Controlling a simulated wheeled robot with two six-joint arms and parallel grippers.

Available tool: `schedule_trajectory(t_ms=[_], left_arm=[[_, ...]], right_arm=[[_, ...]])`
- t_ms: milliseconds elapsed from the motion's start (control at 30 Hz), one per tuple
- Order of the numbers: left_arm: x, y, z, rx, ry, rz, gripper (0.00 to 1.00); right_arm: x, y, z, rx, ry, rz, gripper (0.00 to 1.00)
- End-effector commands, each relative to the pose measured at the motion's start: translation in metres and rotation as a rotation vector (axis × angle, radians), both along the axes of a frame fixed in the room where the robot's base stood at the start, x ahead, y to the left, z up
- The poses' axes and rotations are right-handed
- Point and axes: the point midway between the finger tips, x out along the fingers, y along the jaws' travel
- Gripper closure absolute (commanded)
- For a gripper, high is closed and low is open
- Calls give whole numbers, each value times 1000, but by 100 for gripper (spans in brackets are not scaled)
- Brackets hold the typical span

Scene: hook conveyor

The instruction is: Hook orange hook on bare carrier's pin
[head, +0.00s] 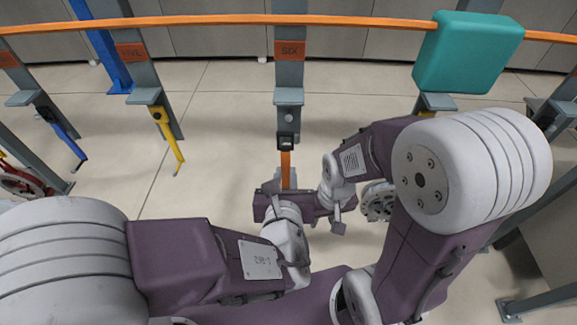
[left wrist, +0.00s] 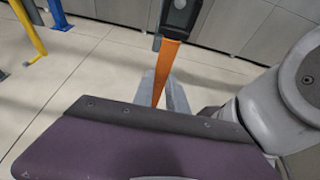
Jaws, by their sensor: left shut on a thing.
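The orange hook (head: 286,163) stands upright with a black eye piece (head: 286,142) at its top. My left gripper (head: 287,183) is shut on its lower part. The left wrist view shows the orange shaft (left wrist: 168,72) between the grey fingers (left wrist: 165,96) and the black top piece (left wrist: 179,18) above. The bare carrier (head: 289,72), labelled SIX, hangs behind, with a pale pin (head: 289,118) below its grey bracket. The black piece appears just below the pin; I cannot tell whether they touch. My right gripper (head: 338,226) is low beside the left; its jaws are unclear.
An orange rail (head: 215,20) crosses the top. A yellow hook (head: 168,137) and a blue hook (head: 66,137) hang from carriers on the left. A teal box (head: 468,52) sits on the rail at right. My arms are close together. Floor is open left of the orange hook.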

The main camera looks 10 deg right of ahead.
Motion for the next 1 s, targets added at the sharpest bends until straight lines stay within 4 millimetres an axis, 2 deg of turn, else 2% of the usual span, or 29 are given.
schedule_trajectory(t_ms=[100, 333, 1000], left_arm=[[-3, -5, 7, -1, -5, -22, 100], [1, -6, 5, 0, -4, -20, 100], [49, -19, 1, 0, -5, -19, 100]], right_arm=[[0, 0, 2, 0, 0, 0, 64], [0, 0, 0, 0, 0, 0, 64], [0, 0, 0, 0, 0, 0, 64]])
